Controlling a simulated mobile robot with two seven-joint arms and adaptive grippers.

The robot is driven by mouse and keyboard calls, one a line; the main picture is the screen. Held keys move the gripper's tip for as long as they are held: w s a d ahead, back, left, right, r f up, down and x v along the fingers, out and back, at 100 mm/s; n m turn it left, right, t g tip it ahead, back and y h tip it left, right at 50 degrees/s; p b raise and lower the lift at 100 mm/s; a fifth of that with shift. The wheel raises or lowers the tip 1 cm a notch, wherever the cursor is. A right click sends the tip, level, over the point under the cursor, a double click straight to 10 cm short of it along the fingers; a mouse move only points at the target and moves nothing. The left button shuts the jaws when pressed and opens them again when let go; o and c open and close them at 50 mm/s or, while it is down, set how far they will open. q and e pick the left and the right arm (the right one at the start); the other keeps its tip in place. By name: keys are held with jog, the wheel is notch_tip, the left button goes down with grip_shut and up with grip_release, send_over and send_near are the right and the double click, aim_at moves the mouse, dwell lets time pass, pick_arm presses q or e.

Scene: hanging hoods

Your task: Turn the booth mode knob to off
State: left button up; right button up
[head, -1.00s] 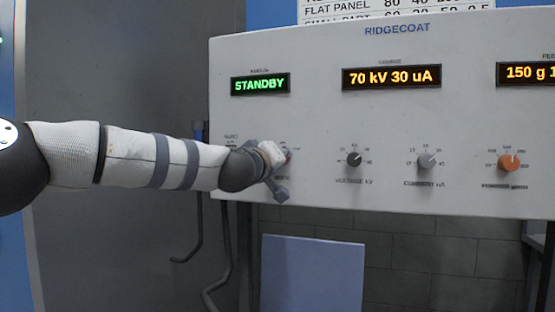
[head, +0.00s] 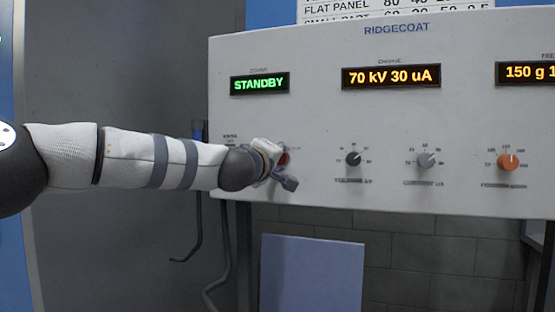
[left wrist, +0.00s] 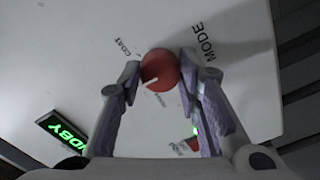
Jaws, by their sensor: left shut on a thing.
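The mode knob is round and red with a white pointer line (left wrist: 160,69). In the left wrist view it sits between my left fingertips (left wrist: 160,75), beside the word MODE and near the word COAT; its pointer line lies slantwise across its lower part. My left gripper (head: 282,168) is shut on the knob, against the panel. In the head view a small part of the red knob (head: 284,158) shows past the gripper. The display above (head: 259,84) reads STANDBY in green. My right gripper is not in view.
The white RIDGECOAT panel (head: 470,100) also carries a black knob (head: 353,159), a grey knob (head: 427,160) and an orange knob (head: 508,161) to the right. Amber displays sit above. A blue-grey board (head: 313,275) stands below. Dark hoses (head: 226,255) hang at left.

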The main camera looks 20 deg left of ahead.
pick_arm(q)
jog(key=o, duration=1.1)
jog(key=shift+o, duration=0.2)
jog(key=s, duration=1.2)
jog(key=shift+a, duration=0.2)
